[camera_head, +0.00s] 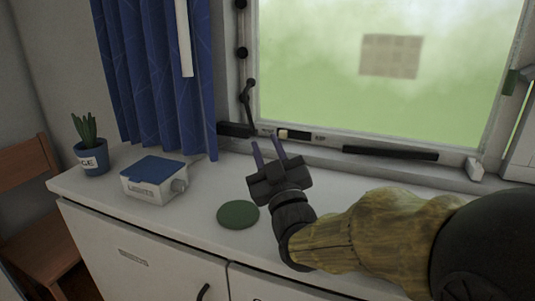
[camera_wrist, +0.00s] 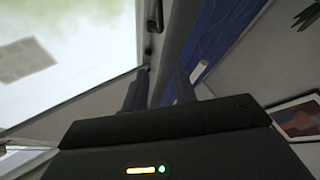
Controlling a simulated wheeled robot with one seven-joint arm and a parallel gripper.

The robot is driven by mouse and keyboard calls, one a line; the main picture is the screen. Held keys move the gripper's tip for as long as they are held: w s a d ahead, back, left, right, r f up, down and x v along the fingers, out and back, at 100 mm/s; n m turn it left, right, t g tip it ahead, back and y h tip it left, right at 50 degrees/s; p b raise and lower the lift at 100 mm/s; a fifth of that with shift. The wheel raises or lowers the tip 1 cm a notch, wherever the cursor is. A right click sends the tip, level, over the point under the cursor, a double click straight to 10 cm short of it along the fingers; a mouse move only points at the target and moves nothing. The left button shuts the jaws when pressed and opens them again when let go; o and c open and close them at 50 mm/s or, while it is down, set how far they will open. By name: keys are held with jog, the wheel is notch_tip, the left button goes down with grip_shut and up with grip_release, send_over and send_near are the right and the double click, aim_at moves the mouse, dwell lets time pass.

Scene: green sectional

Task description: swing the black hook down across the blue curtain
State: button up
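The black hook (camera_head: 249,93) is a thin, bent dark piece on the window frame, to the right of the blue curtain (camera_head: 150,75). It points down along the frame, not across the curtain. My gripper (camera_head: 267,141) is below it, with two separated fingers pointing up toward the sill. Nothing shows between the fingers. In the wrist view, my gripper (camera_wrist: 161,70) has its fingers apart below small dark fittings on the frame; which one is the hook is unclear. The blue curtain (camera_wrist: 208,38) is to their right.
A plant pot (camera_head: 92,160), a white box with a blue lid (camera_head: 152,181) and a green disc (camera_head: 238,214) stand on the white counter (camera_head: 90,190). Black bars (camera_head: 390,153) lie along the window's lower edge. A white strip (camera_head: 184,38) hangs before the curtain.

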jog(key=shift+o, duration=0.4)
jog(key=shift+f, duration=0.8)
jog(key=shift+r+p, duration=1.05)
jog(key=shift+r, duration=0.15)
jog(key=shift+r, duration=0.15)
